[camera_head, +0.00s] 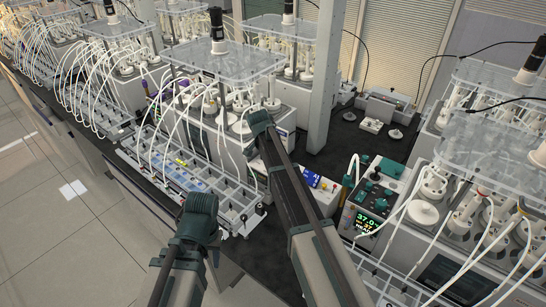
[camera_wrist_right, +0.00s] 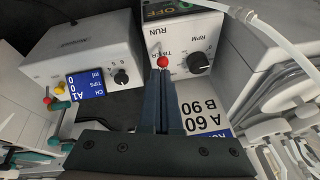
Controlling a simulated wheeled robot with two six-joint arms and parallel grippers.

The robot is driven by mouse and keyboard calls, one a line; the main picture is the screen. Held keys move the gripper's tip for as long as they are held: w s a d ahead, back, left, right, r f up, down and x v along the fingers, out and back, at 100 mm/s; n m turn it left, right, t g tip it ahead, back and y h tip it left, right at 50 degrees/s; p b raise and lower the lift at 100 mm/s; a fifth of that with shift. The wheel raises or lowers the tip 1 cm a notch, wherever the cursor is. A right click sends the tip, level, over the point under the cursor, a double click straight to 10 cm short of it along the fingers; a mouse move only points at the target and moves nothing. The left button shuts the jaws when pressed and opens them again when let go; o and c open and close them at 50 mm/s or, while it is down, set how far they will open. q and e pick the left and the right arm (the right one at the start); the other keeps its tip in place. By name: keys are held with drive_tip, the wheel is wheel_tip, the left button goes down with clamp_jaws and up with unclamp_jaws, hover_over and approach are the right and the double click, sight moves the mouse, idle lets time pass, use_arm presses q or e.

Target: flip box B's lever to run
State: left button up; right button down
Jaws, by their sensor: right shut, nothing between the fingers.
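In the right wrist view, a grey-white box (camera_wrist_right: 200,40) carries a small lever with a red ball knob (camera_wrist_right: 163,62). RUN is printed above the lever, and a dark RPM dial is at its right. The lever's stem and lean are unclear. My right gripper (camera_wrist_right: 162,80) is shut and empty, its fingertips right at the red knob; I cannot tell whether they touch. No readable letter marks this as box B. In the head view my left gripper (camera_head: 200,203) is over the bench's front edge, its jaws not clear. My right arm hides part of the boxes there.
A box with a blue display (camera_wrist_right: 87,84) and dark knob stands left of the lever box. A panel reading A 60, B 90 (camera_wrist_right: 207,118) lies close at the right.

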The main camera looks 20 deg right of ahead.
drive_tip(key=shift+s+a+f+t+h+b, duration=0.1)
drive_tip(key=shift+s+a+t+h+b, duration=0.6)
drive_tip(key=shift+h+b, duration=0.45)
drive_tip(key=shift+w, duration=0.2)
drive_tip(key=shift+d, duration=0.1)
drive_tip(key=shift+w+d+f+b, duration=0.35)
drive_tip(key=shift+w+d, duration=0.1)
drive_tip(key=shift+r, duration=0.1)
